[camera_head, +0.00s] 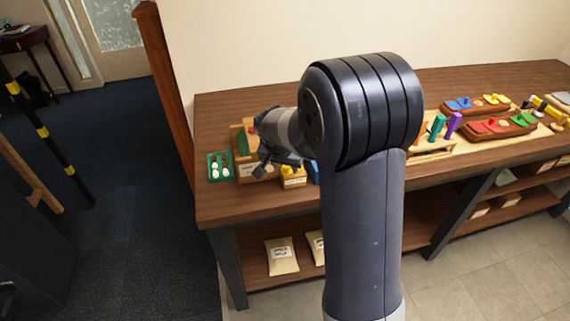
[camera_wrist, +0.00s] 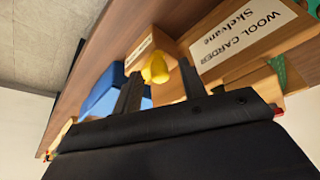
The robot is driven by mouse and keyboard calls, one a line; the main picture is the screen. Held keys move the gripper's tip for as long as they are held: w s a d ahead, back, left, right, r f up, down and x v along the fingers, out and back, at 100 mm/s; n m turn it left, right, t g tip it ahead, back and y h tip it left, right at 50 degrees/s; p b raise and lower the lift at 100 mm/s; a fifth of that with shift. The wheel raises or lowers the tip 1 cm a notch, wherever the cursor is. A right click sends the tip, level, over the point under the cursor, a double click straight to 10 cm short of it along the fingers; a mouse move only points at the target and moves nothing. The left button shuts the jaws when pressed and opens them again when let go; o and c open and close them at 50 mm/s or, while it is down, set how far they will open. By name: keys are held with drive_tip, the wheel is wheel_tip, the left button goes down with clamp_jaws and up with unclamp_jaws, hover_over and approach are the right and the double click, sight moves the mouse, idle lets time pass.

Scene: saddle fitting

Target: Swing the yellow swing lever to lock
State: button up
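The yellow swing lever shows in the wrist view as a rounded yellow knob (camera_wrist: 155,69). My gripper (camera_wrist: 160,72) points at it with its two dark fingers apart, one on each side of the knob in the picture. I see a gap on both sides of the knob and cannot tell how deep it sits between the fingers.
A blue part (camera_wrist: 101,92) is beside the left finger. A green tray (camera_head: 220,166) stands at the bench's left end. Coloured fittings on boards (camera_head: 497,127) fill the right side.

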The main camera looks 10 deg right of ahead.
drive_tip(key=shift+f, duration=0.2)
clamp_jaws()
drive_tip(key=shift+w+f+m+b, duration=0.25)
drive_tip(key=shift+w+m+b, duration=0.25)
drive_tip(key=shift+b, duration=0.65)
drive_tip(key=shift+w+a+r+m+g+h+b, duration=0.15)
drive_tip(key=shift+m+g+h+b, duration=0.1)
drive_tip(key=shift+m, duration=0.25)
drive_tip(key=shift+w+d+r+m+g+h+b, duration=0.15)
drive_tip(key=shift+m+h+b, duration=0.1)
drive_tip(key=shift+m, duration=0.25)
drive_tip(key=shift+s+a, duration=0.1)
unclamp_jaws()
